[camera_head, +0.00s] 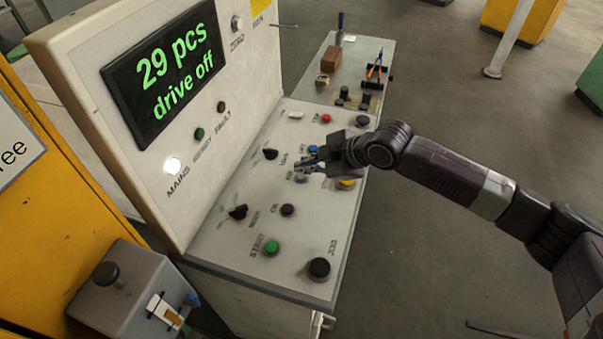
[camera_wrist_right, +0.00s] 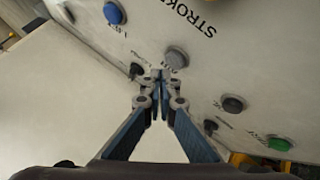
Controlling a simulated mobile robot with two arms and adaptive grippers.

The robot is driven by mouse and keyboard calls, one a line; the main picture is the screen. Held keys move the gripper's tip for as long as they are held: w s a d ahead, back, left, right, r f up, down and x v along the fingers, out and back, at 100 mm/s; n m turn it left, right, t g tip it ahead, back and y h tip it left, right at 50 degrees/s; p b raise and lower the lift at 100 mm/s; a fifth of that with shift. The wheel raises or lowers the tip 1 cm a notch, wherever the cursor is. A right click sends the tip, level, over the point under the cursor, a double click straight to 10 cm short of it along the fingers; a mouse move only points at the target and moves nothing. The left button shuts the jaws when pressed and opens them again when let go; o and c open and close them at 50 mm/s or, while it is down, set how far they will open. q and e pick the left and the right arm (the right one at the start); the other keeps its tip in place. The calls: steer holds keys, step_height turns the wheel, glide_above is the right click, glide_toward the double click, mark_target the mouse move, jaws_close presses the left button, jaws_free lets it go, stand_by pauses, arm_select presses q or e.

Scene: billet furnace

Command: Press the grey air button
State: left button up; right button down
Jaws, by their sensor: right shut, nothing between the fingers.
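The grey air button (camera_wrist_right: 176,58) is a round button on the sloping panel in the right wrist view, just beyond my fingertips. In the head view the grey button (camera_head: 301,178) shows partly, below my gripper's fingers. My right gripper (camera_head: 299,167) is shut and empty, reaching in over the panel from the right. In the right wrist view its closed fingertips (camera_wrist_right: 160,76) lie just short of the button's lower left edge; I cannot tell whether they touch. My left gripper is out of view.
The control panel (camera_head: 220,244) carries a blue button (camera_head: 313,149), a green button (camera_head: 272,247), a red button (camera_head: 326,118) and several black knobs close by. The upright display (camera_head: 165,75) reads "29 pcs drive off". A grey side table (camera_head: 312,80) holds tools behind.

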mark_target(304, 177)
steer(key=shift+r, duration=0.1)
step_height(304, 177, up, 5)
steer(key=p, duration=0.4)
steer(key=shift+p, duration=0.35)
stand_by(0.5)
